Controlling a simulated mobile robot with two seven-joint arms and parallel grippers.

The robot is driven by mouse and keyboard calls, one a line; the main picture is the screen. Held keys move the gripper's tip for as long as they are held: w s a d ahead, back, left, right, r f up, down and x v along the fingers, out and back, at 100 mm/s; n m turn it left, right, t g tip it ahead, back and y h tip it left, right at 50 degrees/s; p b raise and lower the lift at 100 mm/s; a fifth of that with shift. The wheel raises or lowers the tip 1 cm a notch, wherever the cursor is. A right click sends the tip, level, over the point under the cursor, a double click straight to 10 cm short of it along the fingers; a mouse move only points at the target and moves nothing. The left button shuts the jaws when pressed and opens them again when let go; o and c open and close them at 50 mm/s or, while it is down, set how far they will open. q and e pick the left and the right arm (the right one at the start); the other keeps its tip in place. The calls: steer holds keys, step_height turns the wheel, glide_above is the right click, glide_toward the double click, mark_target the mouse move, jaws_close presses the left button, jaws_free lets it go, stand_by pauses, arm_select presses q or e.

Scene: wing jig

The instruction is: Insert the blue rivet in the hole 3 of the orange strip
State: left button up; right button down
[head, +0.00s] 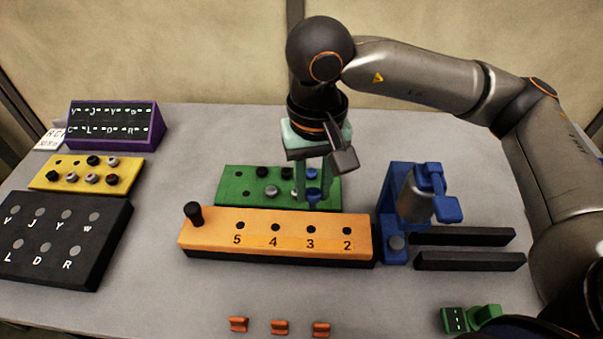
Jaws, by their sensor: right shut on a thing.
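The orange strip (275,247) lies across the middle of the table, its printed numbers running 5, 4, 3, 2 from left to right. Hole 3 (310,230) looks empty, as do the other numbered holes. A black peg stands upright at the strip's left end (195,214). My right gripper (313,192) points down over the right part of the green block (232,199), behind the strip. It is shut on a blue rivet (313,196), which shows between its fingers; whether its tip is clear of the block is hard to tell. My left gripper is out of view.
The green block holds several black, grey and blue rivets. A blue fixture (390,215) and two black bars (470,261) stand right of the strip. Yellow (60,180) and black lettered (45,265) blocks are at left. Small orange clips (280,327) lie in front.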

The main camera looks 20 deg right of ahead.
mark_target(312, 207)
steer(key=shift+f+b, duration=1.25)
steer(key=shift+f, duration=1.95)
steer(key=shift+b, duration=0.45)
steer(key=shift+f, duration=0.1)
steer(key=shift+f+b, duration=1.25)
steer(key=shift+b, duration=0.25)
steer(key=c, duration=0.5)
jaws_free()
steer(key=shift+s+f, duration=0.1)
steer(key=shift+f, duration=0.05)
